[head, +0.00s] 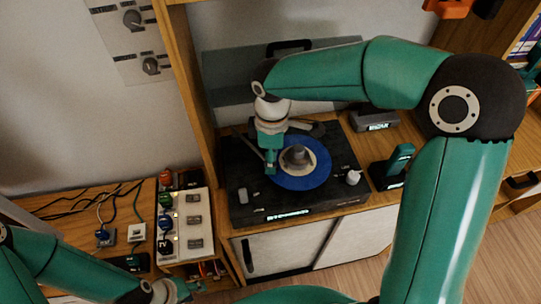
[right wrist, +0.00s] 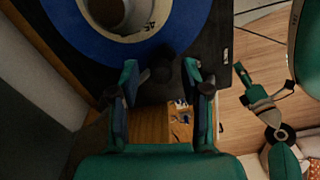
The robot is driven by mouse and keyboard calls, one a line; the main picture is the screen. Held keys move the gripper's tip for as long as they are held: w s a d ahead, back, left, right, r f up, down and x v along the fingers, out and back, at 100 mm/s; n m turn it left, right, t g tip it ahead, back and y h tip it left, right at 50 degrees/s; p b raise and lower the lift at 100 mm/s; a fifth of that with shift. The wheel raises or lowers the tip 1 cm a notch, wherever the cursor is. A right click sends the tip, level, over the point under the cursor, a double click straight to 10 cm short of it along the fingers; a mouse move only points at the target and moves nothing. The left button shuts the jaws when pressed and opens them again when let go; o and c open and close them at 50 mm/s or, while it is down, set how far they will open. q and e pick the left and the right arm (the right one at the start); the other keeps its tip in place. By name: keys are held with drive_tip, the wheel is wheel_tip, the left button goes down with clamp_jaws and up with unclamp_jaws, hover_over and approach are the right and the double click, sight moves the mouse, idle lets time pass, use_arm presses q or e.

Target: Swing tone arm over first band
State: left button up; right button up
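A blue record (head: 303,178) with a cream label lies on the black record player (head: 243,208); a grey cone-like piece (head: 296,156) stands at its centre. The record also fills the top of the right wrist view (right wrist: 75,37). My right gripper (head: 270,163) hangs pointing down at the record's left edge. In the right wrist view its two fingers (right wrist: 160,85) stand apart, with a dark shape between or beyond them. I cannot make out the tone arm for certain; my right gripper and arm cover part of the deck. My left gripper (head: 181,290) is low at the bottom left, its opening unclear.
A white knob (head: 353,177) stands at the deck's right. Right of the player are a teal handset in a dark stand (head: 392,167) and a grey box (head: 374,119). A white switch panel (head: 193,222) and cables lie left. A wooden post (head: 183,85) rises close by.

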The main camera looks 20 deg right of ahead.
wheel_tip(320, 180, up, 7)
drive_tip(key=shift+r, duration=0.2)
idle(0.6)
